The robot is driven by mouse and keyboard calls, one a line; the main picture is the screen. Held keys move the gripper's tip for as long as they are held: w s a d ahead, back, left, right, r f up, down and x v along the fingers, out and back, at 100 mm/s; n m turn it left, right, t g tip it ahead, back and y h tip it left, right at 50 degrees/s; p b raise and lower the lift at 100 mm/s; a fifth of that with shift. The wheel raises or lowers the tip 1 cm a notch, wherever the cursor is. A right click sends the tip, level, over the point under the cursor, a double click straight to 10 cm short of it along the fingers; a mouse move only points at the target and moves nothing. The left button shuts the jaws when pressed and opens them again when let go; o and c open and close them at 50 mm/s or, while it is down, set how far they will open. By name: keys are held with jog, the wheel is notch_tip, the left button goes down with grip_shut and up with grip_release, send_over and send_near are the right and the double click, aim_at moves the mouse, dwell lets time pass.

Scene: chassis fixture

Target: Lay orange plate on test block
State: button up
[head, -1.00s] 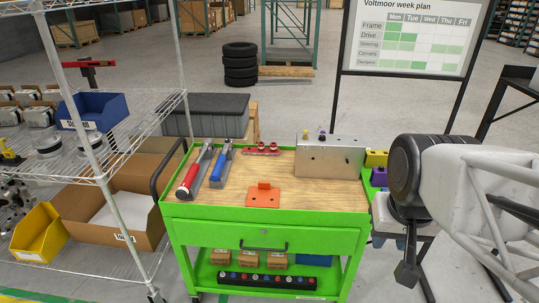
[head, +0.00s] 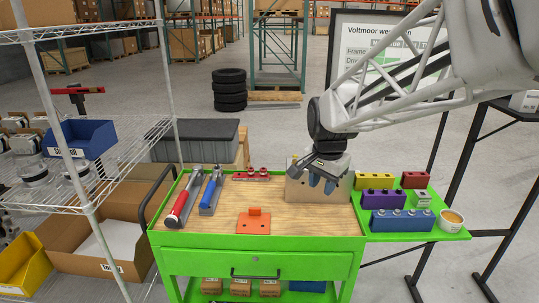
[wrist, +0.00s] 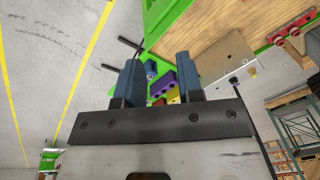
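The orange plate (head: 253,224) lies flat on the wooden top of the green cart, near its front edge, with a small raised tab at its back. A silver metal block (head: 298,192), which appears to be the test block, stands at the back right of the top. My gripper (head: 321,184) hangs in front of the block in the head view and hides part of it. Its two blue fingers are apart, with nothing held. In the wrist view, the gripper (wrist: 159,62) is open and the metal block (wrist: 226,64) shows to the right of the fingers. The plate is not visible there.
A red-handled tool (head: 182,202) and a blue-handled tool (head: 211,192) lie at left on the cart. A red part (head: 251,175) lies at the back. A side shelf holds yellow (head: 374,181), purple (head: 383,198) and blue (head: 402,221) blocks and a cup (head: 451,219).

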jog(key=w+a+f+m, duration=0.2)
jog(key=w+a+f, duration=0.2)
jog(key=w, duration=0.4)
jog(key=w+a+f+m, duration=0.3)
jog(key=w+a, duration=0.2)
jog(key=w, duration=0.3)
jog(key=m+g, duration=0.2)
jog(key=m, duration=0.3)
send_over(255, 208)
notch_tip(255, 208, down, 14)
jog(key=shift+f, duration=0.15)
jog(key=shift+f, duration=2.85)
jog(key=shift+f, duration=3.05)
jog(key=shift+r, duration=0.2)
